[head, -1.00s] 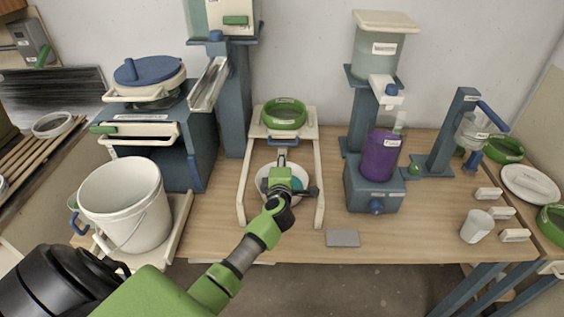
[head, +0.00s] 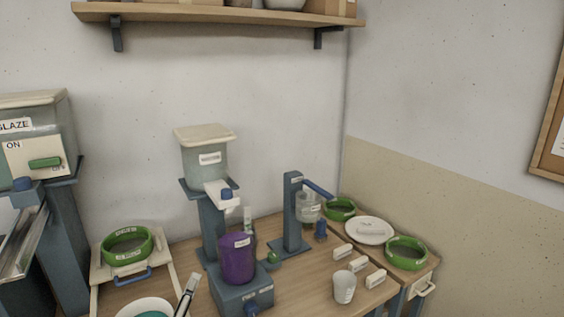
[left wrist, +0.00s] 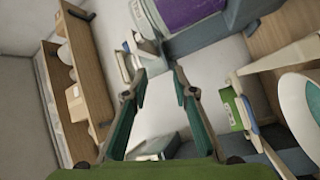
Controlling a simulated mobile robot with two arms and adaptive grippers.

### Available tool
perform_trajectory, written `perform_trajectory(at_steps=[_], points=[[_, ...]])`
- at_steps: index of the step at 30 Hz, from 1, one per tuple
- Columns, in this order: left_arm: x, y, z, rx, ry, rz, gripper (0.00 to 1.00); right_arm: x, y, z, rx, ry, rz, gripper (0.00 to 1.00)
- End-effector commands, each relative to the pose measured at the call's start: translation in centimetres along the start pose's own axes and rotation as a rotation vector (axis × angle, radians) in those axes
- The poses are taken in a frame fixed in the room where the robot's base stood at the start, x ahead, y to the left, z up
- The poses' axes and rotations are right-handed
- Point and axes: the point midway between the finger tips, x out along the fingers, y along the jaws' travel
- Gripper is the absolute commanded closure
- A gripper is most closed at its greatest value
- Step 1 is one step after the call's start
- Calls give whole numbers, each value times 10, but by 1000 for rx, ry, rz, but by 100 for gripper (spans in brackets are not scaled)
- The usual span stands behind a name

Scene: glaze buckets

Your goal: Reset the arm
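My left gripper (head: 187,290) shows only as a small grey and dark tip at the bottom of the head view, beside the white bowl (head: 147,307) with teal inside. In the left wrist view my left gripper (left wrist: 156,84) has its two fingers spread apart, with nothing held between them. That view is tilted. The white bowl (left wrist: 305,92) is at its right edge, apart from the fingers. The rest of my left arm is out of the head view. My right gripper is in neither view.
A green sieve (head: 128,246) sits on a cream stand left of the gripper. The purple container (head: 237,258) stands on a blue-grey base to its right. A white cup (head: 344,287) and small labelled blocks are farther right. A wooden shelf (head: 220,14) hangs above.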

Motion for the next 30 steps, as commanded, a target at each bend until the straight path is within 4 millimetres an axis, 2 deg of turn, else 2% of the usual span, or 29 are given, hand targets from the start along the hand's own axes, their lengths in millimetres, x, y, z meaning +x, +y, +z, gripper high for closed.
perform_trajectory(at_steps=[1,3,5,6,8,9,11,12,15,18,24,30], points=[[-16,16,31,79,-109,39,75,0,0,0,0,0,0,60],[-41,30,76,199,-273,77,75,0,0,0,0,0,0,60],[-67,34,111,303,-412,86,75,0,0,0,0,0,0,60],[-87,31,132,371,-504,79,75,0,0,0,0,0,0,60],[-118,22,157,473,-637,50,75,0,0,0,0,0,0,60],[-140,12,170,539,-722,19,75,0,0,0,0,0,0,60],[-173,-5,181,632,-841,-45,75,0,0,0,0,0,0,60],[-193,-16,184,685,-906,-93,75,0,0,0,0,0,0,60],[-236,-41,180,790,-1033,-217,75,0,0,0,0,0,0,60],[-271,-60,169,861,-1117,-334,75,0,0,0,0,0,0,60],[-327,-83,136,953,-1225,-560,75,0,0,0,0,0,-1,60],[-371,-96,104,998,-1284,-757,75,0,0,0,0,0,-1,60]])
